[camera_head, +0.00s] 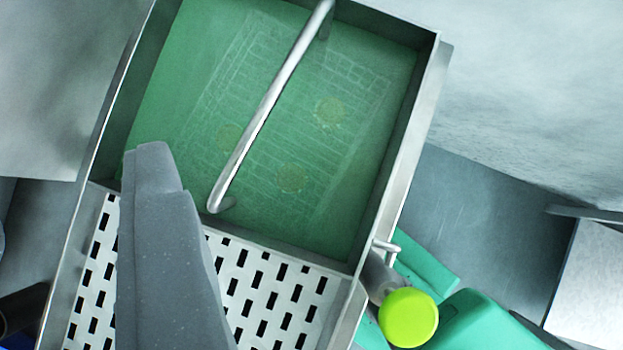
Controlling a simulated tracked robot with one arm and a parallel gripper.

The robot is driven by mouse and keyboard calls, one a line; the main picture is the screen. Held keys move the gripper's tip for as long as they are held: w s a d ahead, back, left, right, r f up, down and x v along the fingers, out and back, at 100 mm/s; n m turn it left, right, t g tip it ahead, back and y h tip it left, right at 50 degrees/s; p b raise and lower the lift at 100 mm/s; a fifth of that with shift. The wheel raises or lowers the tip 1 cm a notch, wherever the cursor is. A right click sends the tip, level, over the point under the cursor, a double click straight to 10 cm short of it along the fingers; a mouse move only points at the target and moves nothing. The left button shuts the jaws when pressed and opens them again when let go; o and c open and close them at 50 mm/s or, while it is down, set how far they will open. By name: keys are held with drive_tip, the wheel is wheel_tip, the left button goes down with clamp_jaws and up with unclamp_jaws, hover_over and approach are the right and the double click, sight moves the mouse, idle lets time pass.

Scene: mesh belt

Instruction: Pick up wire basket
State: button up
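The wire basket (350,80) lies under green liquid, seen only as a faint pale grid. Three dull yellowish round shapes show within its outline. A silver bar handle (270,105) runs diagonally above the liquid, over the basket. It appears to be the basket's handle, but where its bent ends join is hidden. My gripper (152,152) shows as a dark grey form at lower left, its tip over the tank's lower left corner. It is left of the handle's lower end and apart from it in the picture. The frame does not show whether the fingers are parted.
A metal-walled tank (405,150) surrounds the liquid. A white slotted plate (265,290) borders it below, partly behind my gripper. A lime-green cap (408,317) and teal parts (470,322) stand outside the right wall. Grey surface (490,210) lies open further right.

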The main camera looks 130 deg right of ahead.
sight(270, 96)
drive_tip(key=shift+d+f+m+g+y+p, duration=0.7)
drive_tip(key=shift+d+f+m+g+p, duration=2.35)
drive_tip(key=shift+p, duration=3.25)
drive_tip(key=shift+m+g, duration=0.35)
drive_tip(key=shift+m, duration=0.3)
drive_tip(key=shift+w+d+f, duration=0.35)
drive_tip(key=shift+w+f, duration=0.15)
drive_tip(key=shift+f, duration=1.45)
drive_tip(key=shift+w+d+f, duration=0.35)
drive_tip(key=shift+w+f, duration=0.1)
drive_tip(key=shift+f, duration=1.55)
drive_tip(key=shift+w+d+f, duration=0.35)
drive_tip(key=shift+w+f, duration=0.15)
drive_tip(key=shift+f, duration=1.45)
clamp_jaws()
